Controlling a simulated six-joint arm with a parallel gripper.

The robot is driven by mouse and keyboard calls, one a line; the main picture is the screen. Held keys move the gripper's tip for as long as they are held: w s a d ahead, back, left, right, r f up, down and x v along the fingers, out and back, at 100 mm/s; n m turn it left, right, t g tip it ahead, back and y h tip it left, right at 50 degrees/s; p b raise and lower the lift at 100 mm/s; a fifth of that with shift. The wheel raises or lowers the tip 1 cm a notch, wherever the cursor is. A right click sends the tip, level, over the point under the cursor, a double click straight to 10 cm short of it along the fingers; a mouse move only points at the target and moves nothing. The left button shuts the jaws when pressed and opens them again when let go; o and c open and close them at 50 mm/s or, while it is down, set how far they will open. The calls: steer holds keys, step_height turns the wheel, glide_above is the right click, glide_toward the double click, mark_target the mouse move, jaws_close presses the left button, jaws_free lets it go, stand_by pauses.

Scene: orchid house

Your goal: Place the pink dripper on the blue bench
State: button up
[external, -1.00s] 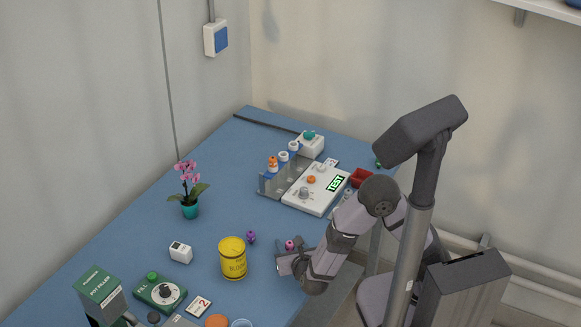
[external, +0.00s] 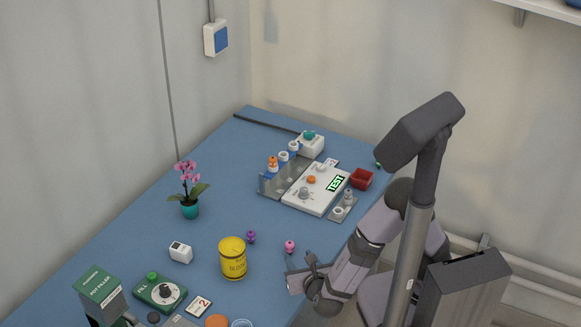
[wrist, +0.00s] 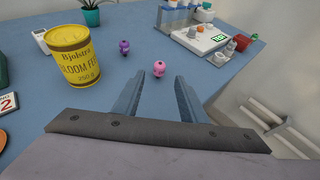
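The pink dripper (external: 290,246) stands upright on the blue bench (external: 215,218), near its right edge. In the wrist view the pink dripper (wrist: 159,69) shows just beyond my fingertips, between their lines. My gripper (external: 297,270) is at the bench's right edge, nearer the camera than the dripper and apart from it. In the wrist view its two fingers (wrist: 158,85) are spread wide with nothing between them.
A white test unit (external: 316,189), a tube rack (external: 284,178), a red bin (external: 361,179) and a potted orchid (external: 190,208) stand farther back.

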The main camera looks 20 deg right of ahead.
steer(key=shift+s+r, duration=0.1)
steer(key=shift+s, duration=0.1)
steer(key=w+d+m+g+h, duration=0.1)
steer(key=d, duration=0.1)
steer(key=w+d+f+m+h, duration=0.1)
steer(key=w+d+m, duration=0.1)
steer(key=d, duration=0.1)
steer(key=w+d+f+m+g+h, duration=0.1)
steer(key=d+m+h, duration=0.1)
steer(key=d, duration=0.1)
steer(key=shift+w+f+g, duration=0.1)
steer(key=shift+w+g, duration=0.2)
steer(key=shift+w, duration=0.05)
steer(key=d+f+m+g+y, duration=0.2)
steer(key=d+m+g, duration=0.3)
steer(key=d+m, duration=0.6)
steer(key=d+f+m+g+y, duration=0.2)
steer(key=d+m, duration=0.8)
steer(key=m, duration=1)
steer(key=f+g, duration=0.2)
steer(key=g, duration=0.2)
steer(key=shift+w+d, duration=0.25)
steer(key=shift+d, duration=0.1)
steer(key=shift+r, duration=0.1)
